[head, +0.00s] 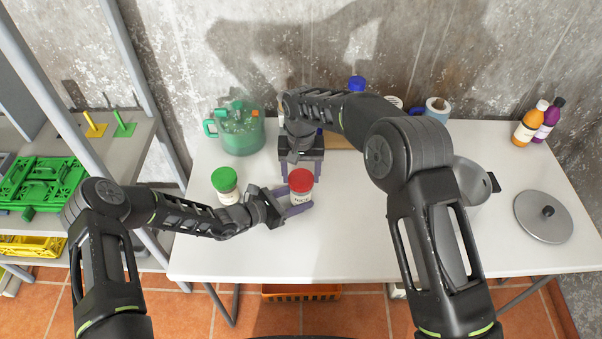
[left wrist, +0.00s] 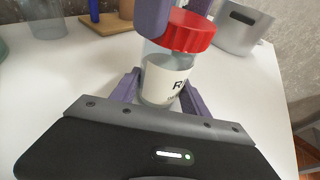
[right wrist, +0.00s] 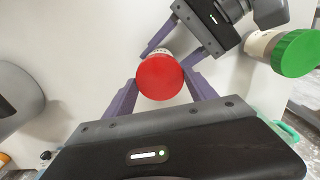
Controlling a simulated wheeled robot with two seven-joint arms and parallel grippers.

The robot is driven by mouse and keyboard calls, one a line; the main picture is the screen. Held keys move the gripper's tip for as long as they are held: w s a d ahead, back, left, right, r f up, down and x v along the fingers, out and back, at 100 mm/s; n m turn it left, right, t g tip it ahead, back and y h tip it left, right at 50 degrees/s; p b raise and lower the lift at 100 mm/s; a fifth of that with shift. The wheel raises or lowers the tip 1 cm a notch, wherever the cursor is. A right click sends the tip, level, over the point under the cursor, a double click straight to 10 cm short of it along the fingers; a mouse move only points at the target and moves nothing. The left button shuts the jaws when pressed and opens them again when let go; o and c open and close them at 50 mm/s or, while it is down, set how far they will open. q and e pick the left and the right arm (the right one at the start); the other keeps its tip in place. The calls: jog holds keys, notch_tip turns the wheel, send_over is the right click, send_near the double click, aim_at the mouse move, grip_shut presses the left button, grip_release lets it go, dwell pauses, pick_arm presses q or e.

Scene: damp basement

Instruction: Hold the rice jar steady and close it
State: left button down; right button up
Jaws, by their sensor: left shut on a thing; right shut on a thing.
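The rice jar (head: 300,198) stands upright on the white table, a clear jar with a white label. Its red lid (head: 300,179) sits on its top; in the left wrist view the lid (left wrist: 187,31) looks slightly tilted. My left gripper (head: 290,204) is shut around the jar's body (left wrist: 165,80) from the left, low down. My right gripper (head: 300,178) comes from above and behind and is shut on the red lid (right wrist: 160,76). Part of the lid is hidden behind a finger in the left wrist view. Whether the lid is fully seated, I cannot tell.
A green-lidded jar (head: 225,182) stands close to my left arm. A teal pitcher (head: 238,130) is behind it. A grey pot (head: 470,180) and its lid (head: 543,217) are at right. Bottles (head: 530,124) stand at the back right. The front of the table is clear.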

jog(key=c, duration=0.3)
jog(key=m, duration=0.6)
jog(key=shift+m, duration=0.3)
jog(key=m, duration=0.7)
jog(key=shift+a, duration=0.1)
jog(key=o, duration=1.1)
